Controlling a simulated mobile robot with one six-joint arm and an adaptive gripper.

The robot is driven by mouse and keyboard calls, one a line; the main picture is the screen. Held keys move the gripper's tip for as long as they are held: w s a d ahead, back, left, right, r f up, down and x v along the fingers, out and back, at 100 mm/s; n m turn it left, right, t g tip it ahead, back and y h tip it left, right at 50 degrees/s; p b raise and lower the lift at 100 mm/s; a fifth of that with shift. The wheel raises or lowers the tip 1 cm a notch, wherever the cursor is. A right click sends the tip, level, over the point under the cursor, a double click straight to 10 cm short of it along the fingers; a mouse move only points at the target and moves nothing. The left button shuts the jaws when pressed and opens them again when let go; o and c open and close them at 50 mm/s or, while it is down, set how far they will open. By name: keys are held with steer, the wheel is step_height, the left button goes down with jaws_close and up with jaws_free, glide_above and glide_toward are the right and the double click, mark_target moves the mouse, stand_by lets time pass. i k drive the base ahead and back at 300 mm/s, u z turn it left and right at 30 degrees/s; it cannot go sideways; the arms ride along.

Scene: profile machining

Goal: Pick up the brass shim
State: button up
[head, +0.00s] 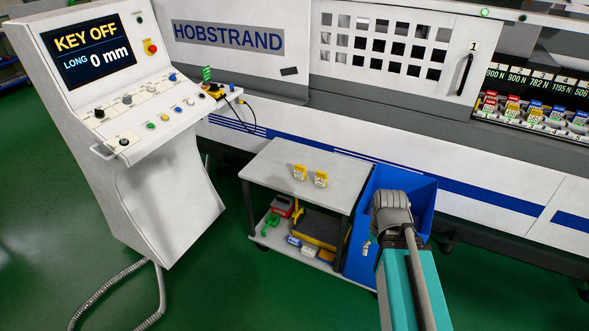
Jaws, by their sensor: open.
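I cannot pick out the brass shim for certain. Two small yellow pieces with white labels, a left one (299,173) and a right one (320,179), stand on the grey top of the cart (275,160). They are too small to read or to tell their material. My arm reaches in from the lower right, and its grey wrist is over the blue bin, right of the cart top. My gripper (368,246) shows only as a small pale part beside the wrist; the rest is hidden. It is open, apart from the labelled pieces.
The blue bin (422,190) stands against the cart's right side. The lower shelf (270,238) holds red, green, blue and yellow items. A control console (150,190) stands left, reading KEY OFF and 0 mm. The white machine (300,115) is behind. Green floor is free in front.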

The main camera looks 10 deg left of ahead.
mark_target(299, 171)
steer(key=u, duration=0.3)
steer(key=i, duration=1.35)
steer(key=z, duration=0.3)
